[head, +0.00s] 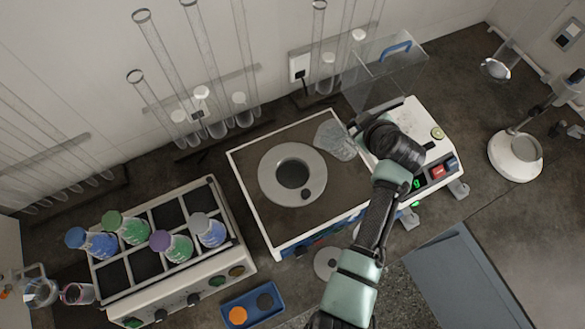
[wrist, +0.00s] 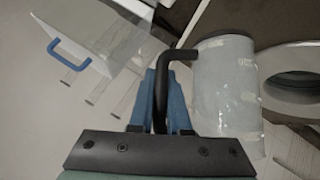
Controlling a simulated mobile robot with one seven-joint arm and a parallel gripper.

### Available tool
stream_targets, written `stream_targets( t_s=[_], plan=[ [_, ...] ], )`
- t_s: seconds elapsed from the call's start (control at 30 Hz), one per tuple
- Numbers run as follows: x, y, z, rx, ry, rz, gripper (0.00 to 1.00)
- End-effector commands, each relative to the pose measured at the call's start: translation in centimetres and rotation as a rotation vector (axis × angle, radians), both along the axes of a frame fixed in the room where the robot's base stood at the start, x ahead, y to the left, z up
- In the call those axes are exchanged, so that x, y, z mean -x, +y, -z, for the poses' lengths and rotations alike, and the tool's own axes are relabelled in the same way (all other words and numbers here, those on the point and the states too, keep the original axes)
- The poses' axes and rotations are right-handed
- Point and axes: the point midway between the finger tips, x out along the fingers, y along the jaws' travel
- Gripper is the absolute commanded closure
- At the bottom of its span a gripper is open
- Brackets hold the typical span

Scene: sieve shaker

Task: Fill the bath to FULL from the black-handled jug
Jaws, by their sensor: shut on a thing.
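The clear jug (head: 338,139) is held off the counter near the back right corner of the bath, to the right of its ring opening. In the wrist view the jug (wrist: 226,92) shows pale markings and a black handle (wrist: 162,88). My gripper (head: 356,128) is shut on that handle, with its blue fingers (wrist: 160,82) on either side of it. The bath (head: 243,171) is a box with a brown top and a grey ring (head: 270,191) around a dark round opening. The ring also shows in the wrist view (wrist: 280,98). The water levels and any FULL mark cannot be made out.
A white instrument with lit green digits (head: 439,132) and a clear box with a blue handle (head: 397,49) stand to the right. A flask rack (head: 202,285) is at left. A blue tray (head: 253,305) lies in front. Tall glass tubes (head: 195,40) line the wall.

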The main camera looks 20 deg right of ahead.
Motion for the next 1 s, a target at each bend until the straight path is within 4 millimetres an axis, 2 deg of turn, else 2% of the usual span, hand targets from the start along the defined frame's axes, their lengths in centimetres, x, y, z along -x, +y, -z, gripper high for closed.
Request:
stream_targets(
  t_s=[1.0],
  plan=[
    [0.0, 1.2, -0.5, 0.113, -0.016, -0.001, 1.0]
  ],
)
